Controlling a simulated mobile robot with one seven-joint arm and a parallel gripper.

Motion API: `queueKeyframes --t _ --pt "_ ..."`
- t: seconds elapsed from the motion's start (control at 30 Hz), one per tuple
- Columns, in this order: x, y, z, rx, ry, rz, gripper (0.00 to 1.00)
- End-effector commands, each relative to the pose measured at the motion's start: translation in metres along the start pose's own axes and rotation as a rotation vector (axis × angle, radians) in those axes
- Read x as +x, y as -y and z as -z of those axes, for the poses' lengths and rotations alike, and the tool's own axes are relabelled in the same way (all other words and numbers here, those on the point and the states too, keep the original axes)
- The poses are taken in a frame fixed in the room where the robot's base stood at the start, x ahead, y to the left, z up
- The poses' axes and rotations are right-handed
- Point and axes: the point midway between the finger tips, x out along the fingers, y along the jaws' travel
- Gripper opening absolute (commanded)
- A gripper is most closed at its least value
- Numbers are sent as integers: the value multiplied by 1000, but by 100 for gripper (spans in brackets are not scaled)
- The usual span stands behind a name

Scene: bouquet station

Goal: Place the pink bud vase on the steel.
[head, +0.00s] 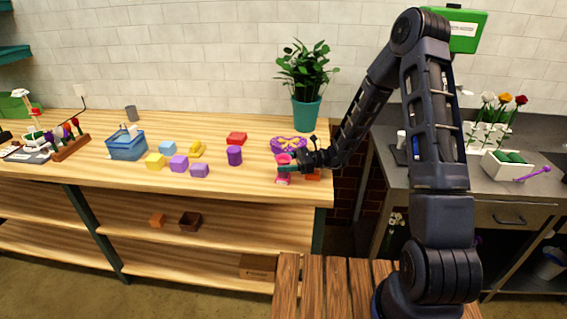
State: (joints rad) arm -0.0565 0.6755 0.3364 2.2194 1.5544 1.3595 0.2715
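A pink object (283,159), which looks like the bud vase, stands near the right front edge of the wooden counter. My gripper (287,168) reaches in from the right at its height and covers its middle. Pink shows above and below the fingers. I cannot tell whether the fingers are closed on it or only beside it. The steel (472,163) appears to be the grey worktop at the right, past a gap from the wooden counter.
A purple ring-shaped item (288,144) and a potted plant (306,90) stand behind my gripper. A purple cup (234,156) and several coloured blocks lie left. On the steel side are a white planter (505,166), a purple tool (532,174) and flowers (497,110).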

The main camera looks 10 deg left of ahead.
Motion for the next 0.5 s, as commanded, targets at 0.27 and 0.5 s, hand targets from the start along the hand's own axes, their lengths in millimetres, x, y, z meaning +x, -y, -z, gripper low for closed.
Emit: queueKeyframes --t 0.27,0.5 --pt "0 0 0 0 0 0 61" --pt "-18 1 0 0 -1 3 61"
